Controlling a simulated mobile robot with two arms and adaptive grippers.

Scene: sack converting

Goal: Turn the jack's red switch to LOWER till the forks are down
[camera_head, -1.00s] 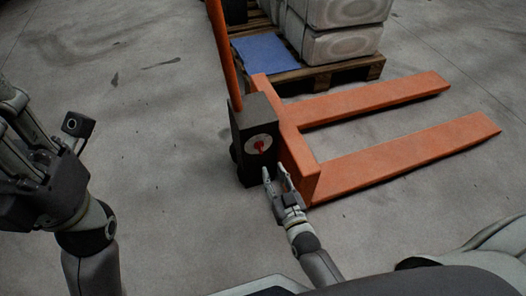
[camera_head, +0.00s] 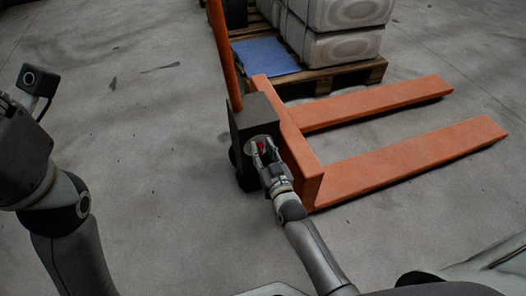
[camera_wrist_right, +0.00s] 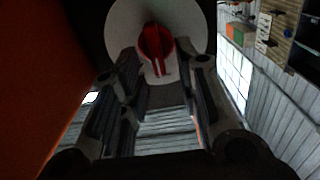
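The orange pallet jack stands in the middle of the head view, its forks (camera_head: 400,157) pointing right with dark shadow along their lower edges; their exact height is hard to tell. Its dark box (camera_head: 252,112) carries a round pale dial with a red switch (camera_head: 260,147). In the right wrist view the red switch (camera_wrist_right: 155,45) stands out from the pale dial (camera_wrist_right: 187,18). My right gripper (camera_head: 265,150) is at the dial, open, its fingers apart on either side of the switch; contact is not clear. My left gripper is cut off at the left edge, its fingers hidden.
An orange handle (camera_head: 222,50) rises from the box. Behind the jack stands a wooden pallet (camera_head: 345,73) with pale sacks (camera_head: 340,45) and a blue sheet (camera_head: 265,56). The concrete floor left of the jack is clear.

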